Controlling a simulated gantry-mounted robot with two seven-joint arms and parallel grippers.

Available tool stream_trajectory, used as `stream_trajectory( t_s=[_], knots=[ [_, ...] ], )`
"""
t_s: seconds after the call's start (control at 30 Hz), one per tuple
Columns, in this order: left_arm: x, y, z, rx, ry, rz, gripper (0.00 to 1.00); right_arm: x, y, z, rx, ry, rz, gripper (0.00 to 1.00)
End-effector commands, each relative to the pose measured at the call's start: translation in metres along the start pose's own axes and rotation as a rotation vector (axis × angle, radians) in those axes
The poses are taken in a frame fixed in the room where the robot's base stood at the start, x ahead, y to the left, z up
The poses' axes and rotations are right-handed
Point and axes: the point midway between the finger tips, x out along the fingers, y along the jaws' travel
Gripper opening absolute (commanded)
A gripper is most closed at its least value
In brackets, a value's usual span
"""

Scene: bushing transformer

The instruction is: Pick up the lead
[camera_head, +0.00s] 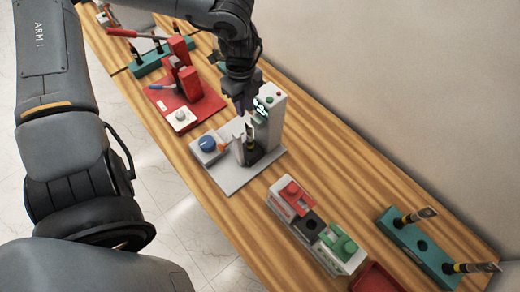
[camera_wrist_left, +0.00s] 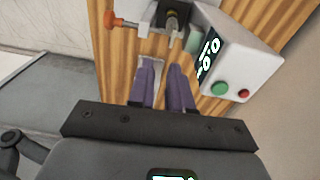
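My left gripper (camera_head: 243,108) hangs above the grey test stand (camera_head: 225,176), beside the upright white meter box (camera_head: 269,117). I cannot tell which thing is the lead. My right gripper is in neither view.
A red plate (camera_head: 205,105) with a red lever device lies behind the stand. In front are a box with red and green blocks (camera_head: 312,228), a red tray (camera_head: 376,280) and a teal rack (camera_head: 420,247) with two upright tools. Bare wood shows between them.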

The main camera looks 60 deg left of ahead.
Motion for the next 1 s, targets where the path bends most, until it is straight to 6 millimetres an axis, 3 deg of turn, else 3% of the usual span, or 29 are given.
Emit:
stream_trajectory(
  t_s=[0.17,0.53,1.0],
  knots=[
    [-0.007,-0.010,0.006,0.021,-0.073,-0.040,0.19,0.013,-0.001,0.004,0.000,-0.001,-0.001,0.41],
    [0.035,-0.014,0.009,0.022,-0.071,-0.046,0.19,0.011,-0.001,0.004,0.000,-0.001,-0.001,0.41],
    [0.066,-0.017,0.008,0.021,-0.072,-0.044,0.19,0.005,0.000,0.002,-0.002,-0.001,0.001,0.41]
  ],
)
